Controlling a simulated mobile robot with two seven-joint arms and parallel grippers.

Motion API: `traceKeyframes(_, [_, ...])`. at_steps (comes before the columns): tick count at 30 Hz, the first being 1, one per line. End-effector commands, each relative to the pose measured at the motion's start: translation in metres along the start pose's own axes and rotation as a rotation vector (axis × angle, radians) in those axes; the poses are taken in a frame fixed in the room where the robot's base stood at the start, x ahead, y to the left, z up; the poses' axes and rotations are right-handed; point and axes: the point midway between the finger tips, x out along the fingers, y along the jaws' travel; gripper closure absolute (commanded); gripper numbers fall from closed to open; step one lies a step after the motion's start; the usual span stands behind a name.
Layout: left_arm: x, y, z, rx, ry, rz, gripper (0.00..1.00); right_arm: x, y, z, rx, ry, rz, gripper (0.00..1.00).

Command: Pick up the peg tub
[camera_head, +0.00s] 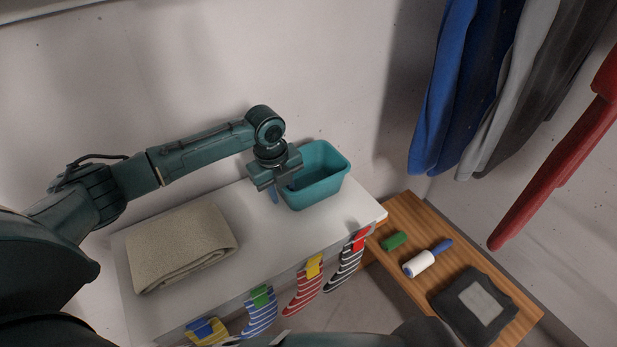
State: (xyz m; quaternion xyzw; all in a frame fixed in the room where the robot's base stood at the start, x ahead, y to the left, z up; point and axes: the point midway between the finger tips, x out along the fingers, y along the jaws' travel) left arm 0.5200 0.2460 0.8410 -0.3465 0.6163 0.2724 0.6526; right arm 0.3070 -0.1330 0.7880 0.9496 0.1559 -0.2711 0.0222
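The peg tub looks to be the teal, open-topped tub (325,188) standing upright at the far right end of the white top. My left gripper (276,188) points down at the tub's left rim. One bluish fingertip shows outside the left wall; the other is hidden or too dark to make out. I cannot tell whether the fingers touch or clasp the wall. The tub's inside is partly hidden by the gripper, and no pegs show. My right gripper is not in view.
A folded beige towel (180,245) lies left on the white top (262,235). Several striped socks (303,292) hang on its front edge with coloured pegs. A wooden bench (405,215) at right holds a green item (394,241), a lint roller (420,263) and dark folded cloth (478,305). Clothes (445,90) hang above.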

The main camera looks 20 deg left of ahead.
Motion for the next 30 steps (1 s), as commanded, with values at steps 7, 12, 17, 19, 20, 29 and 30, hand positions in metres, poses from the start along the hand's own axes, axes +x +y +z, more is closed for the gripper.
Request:
traceKeyframes(7, [0.0069,0.0002,-0.0003,0.0,0.0,0.0,0.72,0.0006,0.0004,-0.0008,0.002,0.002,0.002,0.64])
traceKeyframes(12, [0.0066,0.0002,-0.0002,0.0,0.0,0.0,0.8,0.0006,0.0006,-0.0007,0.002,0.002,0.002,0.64])
traceKeyframes(17, [0.0064,0.0002,-0.0001,0.0,0.0,0.0,0.93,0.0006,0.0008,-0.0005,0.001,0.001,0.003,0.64])
traceKeyframes(19, [0.0063,0.0001,-0.0001,0.0,0.0,0.0,0.99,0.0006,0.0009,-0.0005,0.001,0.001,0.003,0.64])
traceKeyframes(20, [0.0063,0.0001,-0.0001,0.0,0.0,0.0,1.0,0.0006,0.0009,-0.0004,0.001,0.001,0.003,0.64])
traceKeyframes(29, [0.0061,0.0001,0.0,0.0,-0.001,0.0,1.0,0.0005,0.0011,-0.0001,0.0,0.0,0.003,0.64])
traceKeyframes(30, [0.0061,0.0001,0.0,0.0,0.0,0.0,1.0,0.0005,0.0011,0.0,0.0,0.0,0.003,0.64])
